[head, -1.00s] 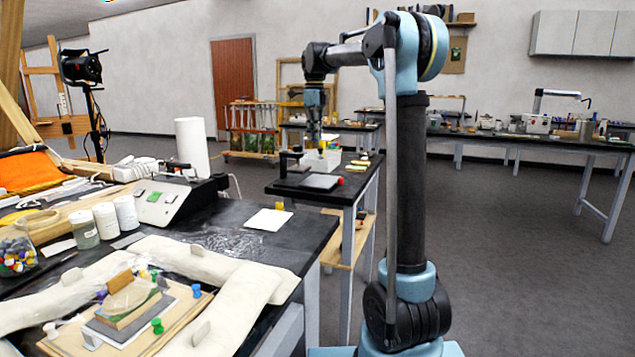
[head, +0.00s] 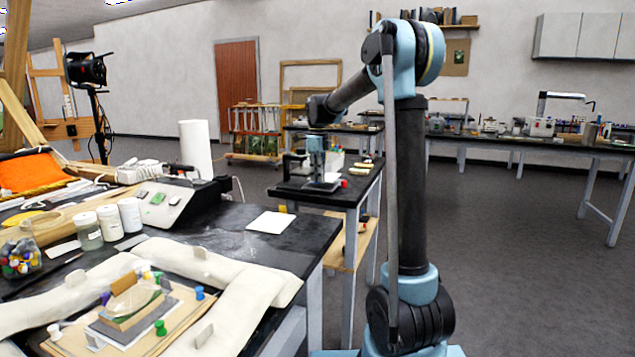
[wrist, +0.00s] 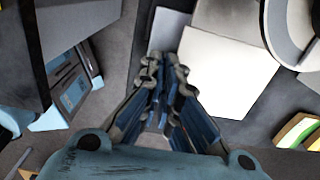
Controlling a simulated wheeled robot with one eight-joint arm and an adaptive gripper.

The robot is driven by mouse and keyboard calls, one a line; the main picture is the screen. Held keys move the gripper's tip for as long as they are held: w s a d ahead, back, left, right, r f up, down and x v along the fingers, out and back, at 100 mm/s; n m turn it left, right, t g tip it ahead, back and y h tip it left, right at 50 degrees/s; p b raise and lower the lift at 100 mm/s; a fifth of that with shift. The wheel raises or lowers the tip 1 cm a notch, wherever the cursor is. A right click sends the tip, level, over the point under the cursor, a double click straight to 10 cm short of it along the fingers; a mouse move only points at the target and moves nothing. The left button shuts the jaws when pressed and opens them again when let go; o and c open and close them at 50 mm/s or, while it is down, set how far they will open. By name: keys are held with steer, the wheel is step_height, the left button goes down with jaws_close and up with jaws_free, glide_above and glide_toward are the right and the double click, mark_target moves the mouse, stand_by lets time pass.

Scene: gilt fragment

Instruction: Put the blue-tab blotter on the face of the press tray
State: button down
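My gripper (head: 316,172) is low over the press area on the second table in the head view, partly hiding the dark press tray (head: 296,186). In the wrist view its blue-padded fingers (wrist: 166,68) come close together at the tips. I cannot tell whether they are shut on anything. A white square sheet (wrist: 228,80) lies just right of the fingertips there. A light grey strip (wrist: 166,28) shows just beyond the tips. No blue tab can be made out, so I cannot tell which sheet is the blotter.
A white sheet (head: 271,222) lies on the near black table by a small yellow block (head: 283,209). A white container (head: 336,160) stands behind my gripper, with small yellow items (head: 362,166) to its right.

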steer(key=shift+f, duration=0.85)
steer(key=c, duration=1.8)
jaws_free()
steer(key=shift+f, duration=0.1)
step_height(320, 180, up, 12)
